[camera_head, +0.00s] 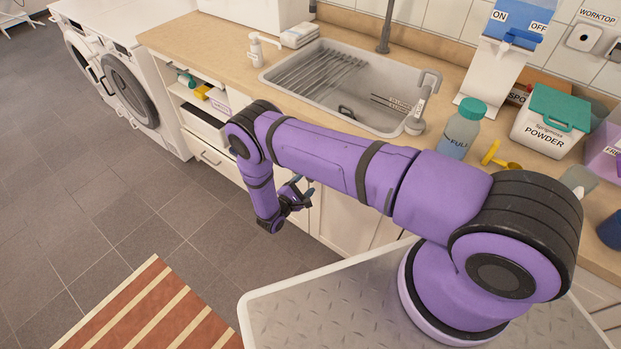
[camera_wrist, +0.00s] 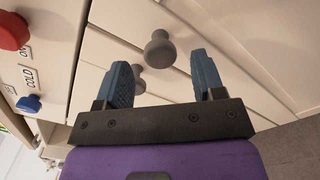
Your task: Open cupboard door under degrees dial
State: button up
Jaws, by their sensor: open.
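My gripper (camera_head: 303,188) is open and empty in front of the white cupboard fronts (camera_head: 343,212) below the sink. In the wrist view its two blue fingers (camera_wrist: 162,62) point at cream fronts. A round grey knob (camera_wrist: 160,48) shows between the fingertips, on one front. A second grey knob (camera_wrist: 137,78) is beside the left finger, partly covered by it. No finger is seen closed on a knob; the gap to them is hard to judge. A red dial (camera_wrist: 12,30) and a blue dial (camera_wrist: 28,103) with a COLD label sit at the left. I cannot read a degrees label.
The sink (camera_head: 350,85) is set into the wooden worktop (camera_head: 215,45) above. A drawer (camera_head: 212,158) and open shelves stand to the left, then washing machines (camera_head: 128,85). A striped rug (camera_head: 150,315) lies on open grey floor.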

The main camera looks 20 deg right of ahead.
jog(key=shift+x, duration=2)
